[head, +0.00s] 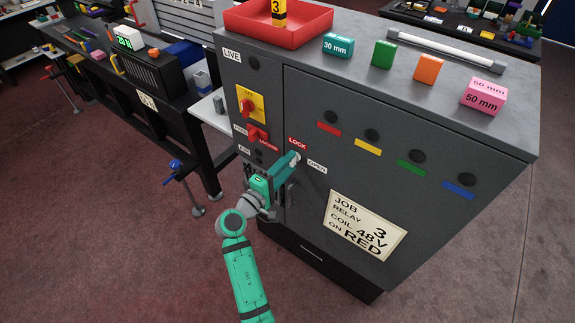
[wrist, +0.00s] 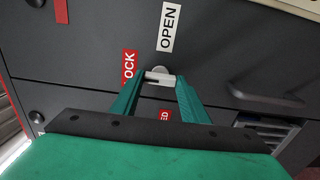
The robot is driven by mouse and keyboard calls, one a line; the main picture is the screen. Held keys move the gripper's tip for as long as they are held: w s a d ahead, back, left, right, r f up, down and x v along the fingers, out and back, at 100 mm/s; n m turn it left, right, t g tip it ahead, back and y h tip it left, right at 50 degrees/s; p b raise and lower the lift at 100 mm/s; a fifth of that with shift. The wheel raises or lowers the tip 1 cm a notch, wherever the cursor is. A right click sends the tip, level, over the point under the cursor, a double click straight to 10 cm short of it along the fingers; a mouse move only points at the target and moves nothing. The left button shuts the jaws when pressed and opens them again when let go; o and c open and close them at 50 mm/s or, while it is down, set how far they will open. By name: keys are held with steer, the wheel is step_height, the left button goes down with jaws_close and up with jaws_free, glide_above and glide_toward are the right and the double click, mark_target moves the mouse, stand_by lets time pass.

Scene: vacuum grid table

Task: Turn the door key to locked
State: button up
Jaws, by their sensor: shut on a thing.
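The door key (wrist: 159,77) is a small light-grey piece at the cabinet door, between my two fingertips in the wrist view. My gripper (wrist: 160,82) is shut on the key, with one green finger at each side. In the head view my gripper (head: 291,160) reaches the cabinet front (head: 330,175) just below the red LOCK label (head: 297,144). The white OPEN label (head: 317,166) is to the right of the key. In the wrist view the fingers partly cover the LOCK label. The key's exact angle is hard to tell.
A yellow panel with a red rotary switch (head: 250,104) and a red lever (head: 257,133) are up and left of my gripper. A job card (head: 366,226) is on the door at lower right. A red tray (head: 278,27) and coloured blocks stand on top.

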steer(key=shift+d, duration=0.1)
steer(key=o, duration=1.1)
steer(key=shift+c, duration=0.2)
steer(key=v, duration=1.1)
steer(key=shift+w, duration=0.1)
